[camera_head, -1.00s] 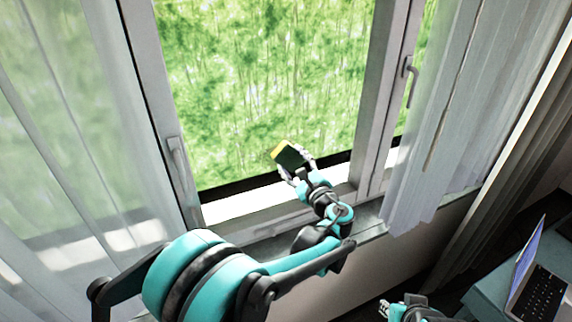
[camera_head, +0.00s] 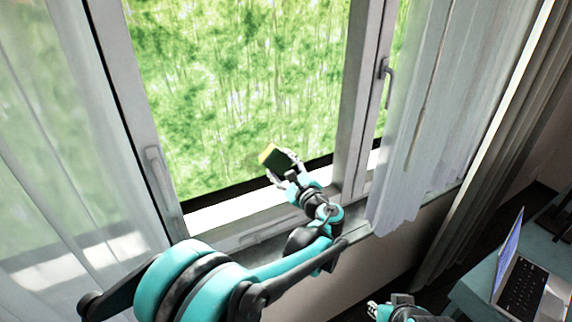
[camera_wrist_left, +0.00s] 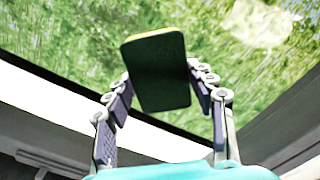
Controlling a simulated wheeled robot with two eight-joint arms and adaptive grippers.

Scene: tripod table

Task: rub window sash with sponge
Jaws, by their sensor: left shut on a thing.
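A sponge (camera_head: 280,158), yellow on one side and dark green on the other, is held up in front of the window glass. My left gripper (camera_head: 282,172) is shut on it, a finger on each side. In the left wrist view the sponge (camera_wrist_left: 158,72) shows its dark green face, with a thin yellow edge on top, between the fingers of the left gripper (camera_wrist_left: 160,100). The window sash (camera_head: 358,100) frames the pane, with its lower rail below the sponge. I cannot tell whether the sponge touches anything. My right gripper (camera_head: 374,308) is at the bottom edge, mostly cut off.
Sheer curtains hang at the left (camera_head: 50,130) and at the right (camera_head: 420,130) of the window. Window handles (camera_head: 384,68) stick out from the frame. A laptop (camera_head: 528,280) lies on a teal table (camera_head: 470,296) at the lower right.

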